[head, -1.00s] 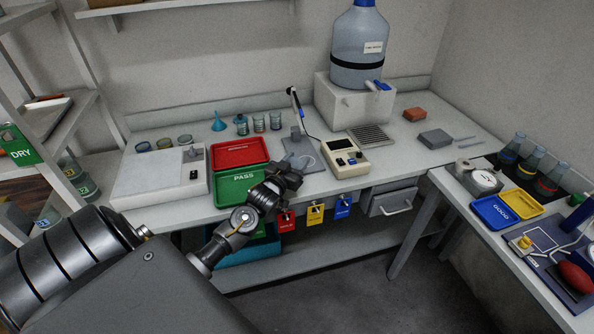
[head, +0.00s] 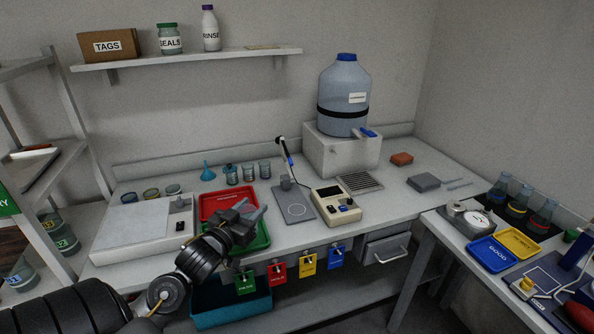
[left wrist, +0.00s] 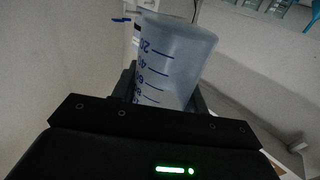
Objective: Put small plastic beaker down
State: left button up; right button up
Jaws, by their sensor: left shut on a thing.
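My left gripper (head: 248,214) is shut on a small plastic beaker (left wrist: 172,62). The beaker shows large in the left wrist view, translucent with blue graduation marks, its mouth toward the upper part of the picture. In the head view the gripper hangs in front of the red tray (head: 214,203) and the green tray (head: 262,238), hiding parts of both. The beaker cannot be made out clearly there. My right gripper is not in view.
The bench holds a white balance (head: 135,228), small beakers (head: 248,172), a blue funnel (head: 208,172), a stirrer plate (head: 297,208), a meter (head: 336,200) and a big water bottle (head: 345,92). Bare bench lies right of the meter (head: 395,215). Coloured tags hang at the front edge.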

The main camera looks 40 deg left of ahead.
pick_arm(q)
jog(key=shift+f, duration=0.1)
jog(key=d+m+h, duration=0.2)
jog(key=d+h, duration=0.1)
jog(key=d, duration=2.1)
jog(key=shift+w+d+r, duration=0.15)
jog(key=shift+w+r, duration=0.3)
jog(key=shift+d, duration=0.1)
